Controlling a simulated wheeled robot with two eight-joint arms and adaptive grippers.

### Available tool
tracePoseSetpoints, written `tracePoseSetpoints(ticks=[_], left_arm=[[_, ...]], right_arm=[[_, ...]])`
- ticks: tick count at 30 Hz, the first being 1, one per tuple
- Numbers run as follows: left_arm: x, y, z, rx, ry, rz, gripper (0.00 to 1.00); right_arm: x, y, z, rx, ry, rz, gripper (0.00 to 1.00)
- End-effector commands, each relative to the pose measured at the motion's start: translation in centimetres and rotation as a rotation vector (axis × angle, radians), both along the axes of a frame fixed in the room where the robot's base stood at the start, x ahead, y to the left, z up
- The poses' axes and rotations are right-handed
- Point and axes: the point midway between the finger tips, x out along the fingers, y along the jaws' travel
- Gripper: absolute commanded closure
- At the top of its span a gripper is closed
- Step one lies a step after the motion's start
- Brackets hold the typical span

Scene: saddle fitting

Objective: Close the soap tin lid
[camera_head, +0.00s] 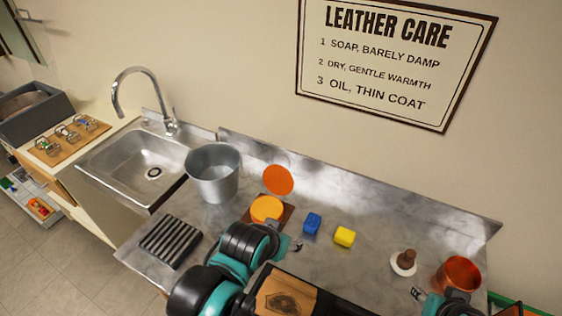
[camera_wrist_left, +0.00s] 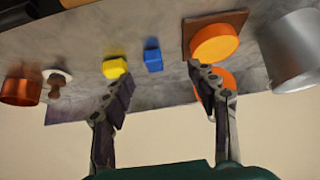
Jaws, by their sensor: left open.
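The soap tin (camera_head: 267,209) is round and orange and sits on a brown square board behind the left gripper. Its orange lid (camera_head: 278,180) stands open, tilted up at the tin's back edge. In the left wrist view, the tin (camera_wrist_left: 215,44) is at upper right, and a finger partly covers the lid (camera_wrist_left: 222,80). My left gripper (camera_head: 286,236) is open and empty, just in front of the tin; its spread fingers (camera_wrist_left: 160,75) show in the wrist view. Part of my right gripper (camera_head: 418,294) shows at the lower right; its finger state is unclear.
A metal bucket (camera_head: 213,174) stands left of the tin, beside the sink (camera_head: 130,160). A blue block (camera_head: 313,223) and yellow sponge (camera_head: 344,237) lie to the right. Further right are a brown-knobbed tool (camera_head: 405,262) and copper pot (camera_head: 461,272). A black slatted rack (camera_head: 170,241) lies front left.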

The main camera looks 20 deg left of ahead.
Motion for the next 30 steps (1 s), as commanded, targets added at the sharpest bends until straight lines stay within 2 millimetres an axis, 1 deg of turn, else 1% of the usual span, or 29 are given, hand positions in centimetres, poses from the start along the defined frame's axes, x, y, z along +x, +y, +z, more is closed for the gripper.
tracePoseSetpoints(ticks=[1, 4, 5, 6, 7, 11, 12, 15, 17, 18, 20, 24, 27, 30], left_arm=[[0.0, 0.0, 0.0, 0.000, 0.000, 0.000, 0.52], [0.3, 0.1, 0.7, 0.001, 0.005, 0.001, 0.79], [0.6, 0.2, 1.1, 0.002, 0.009, 0.001, 0.86], [1.1, 0.3, 1.9, 0.004, 0.015, 0.002, 0.97], [1.5, 0.4, 2.6, 0.005, 0.021, 0.003, 1.00], [4.3, 1.3, 6.2, 0.012, 0.061, 0.004, 1.00], [5.3, 1.6, 7.3, 0.014, 0.076, 0.005, 1.00], [7.9, 2.5, 9.6, 0.019, 0.111, 0.004, 1.00], [9.6, 3.1, 10.8, 0.021, 0.132, 0.003, 1.00], [10.7, 3.5, 11.5, 0.022, 0.146, 0.001, 1.00], [12.3, 4.2, 12.5, 0.024, 0.168, 0.001, 1.00], [16.2, 5.9, 14.1, 0.025, 0.215, -0.003, 1.00], [18.9, 7.3, 14.9, 0.023, 0.250, -0.007, 1.00], [21.5, 8.8, 15.2, 0.020, 0.284, -0.011, 1.00]], right_arm=[[0.0, 0.0, 0.0, 0.000, 0.000, 0.000, 0.60], [0.0, 0.0, 0.4, 0.000, 0.000, 0.000, 0.60], [0.0, 0.0, 0.7, 0.000, 0.000, 0.000, 0.60], [0.0, 0.0, 1.2, 0.000, 0.000, 0.000, 0.60], [0.0, 0.0, 1.6, 0.000, 0.000, 0.000, 0.60], [0.0, 0.0, 3.9, 0.000, 0.000, 0.000, 0.60], [0.0, 0.0, 4.7, 0.000, 0.000, 0.000, 0.60], [0.0, 0.0, 6.5, 0.000, 0.000, 0.000, 0.60], [0.0, 0.0, 7.6, 0.000, 0.000, 0.000, 0.60], [0.0, 0.0, 8.3, 0.000, 0.000, 0.000, 0.60], [0.0, 0.0, 9.3, 0.000, 0.000, 0.000, 0.60], [0.0, 0.0, 11.7, 0.000, 0.000, 0.000, 0.60], [0.0, 0.0, 13.5, 0.000, 0.000, 0.000, 0.60], [0.0, 0.0, 15.2, 0.000, 0.000, 0.000, 0.60]])
